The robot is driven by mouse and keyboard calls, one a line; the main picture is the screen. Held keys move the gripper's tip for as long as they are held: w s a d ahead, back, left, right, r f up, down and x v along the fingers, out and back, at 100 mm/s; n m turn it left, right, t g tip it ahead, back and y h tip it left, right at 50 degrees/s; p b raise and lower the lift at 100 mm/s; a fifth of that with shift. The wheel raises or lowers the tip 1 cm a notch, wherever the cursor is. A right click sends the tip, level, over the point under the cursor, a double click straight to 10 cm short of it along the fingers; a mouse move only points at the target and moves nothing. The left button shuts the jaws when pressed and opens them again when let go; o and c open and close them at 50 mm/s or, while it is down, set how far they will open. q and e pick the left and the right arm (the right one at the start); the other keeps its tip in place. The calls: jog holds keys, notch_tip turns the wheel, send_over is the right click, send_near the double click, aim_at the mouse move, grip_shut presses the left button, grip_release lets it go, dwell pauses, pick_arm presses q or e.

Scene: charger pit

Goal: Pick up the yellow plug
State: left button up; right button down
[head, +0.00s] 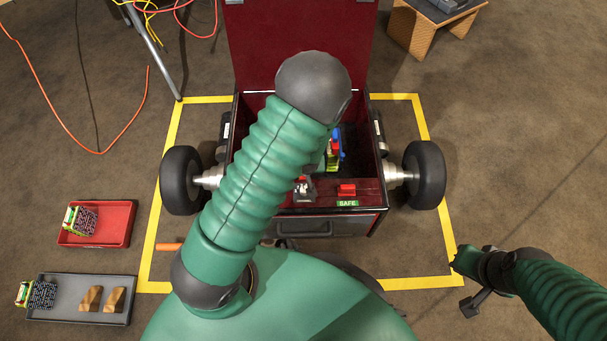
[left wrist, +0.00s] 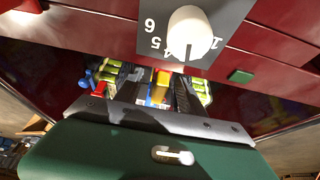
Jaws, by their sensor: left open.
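In the left wrist view, a yellow block-like piece (left wrist: 158,89), likely the yellow plug, shows in the gap of my left gripper (left wrist: 157,93). The gripper is open, with a dark finger on either side of the yellow piece. I cannot tell whether a finger touches it. In the head view my left arm reaches over the red box and hides its own gripper. A small cluster of green, yellow and blue parts (head: 333,152) shows beside the arm inside the box. My right gripper (head: 464,282) is low at the right, away from the box; its jaw state is unclear.
The wheeled red box (head: 379,202) has its lid up and a red switch (head: 346,189) on its front ledge. A numbered white dial (left wrist: 190,32) is close in the wrist view. A red tray (head: 119,238) and grey tray (head: 60,313) lie at the left.

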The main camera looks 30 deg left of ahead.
pick_arm(q)
grip_shut()
dwell(0.3)
notch_tip(320, 180, up, 10)
jog(key=p, duration=0.7)
jog(key=shift+f+b, duration=1.4)
jog(key=shift+f, duration=0.8)
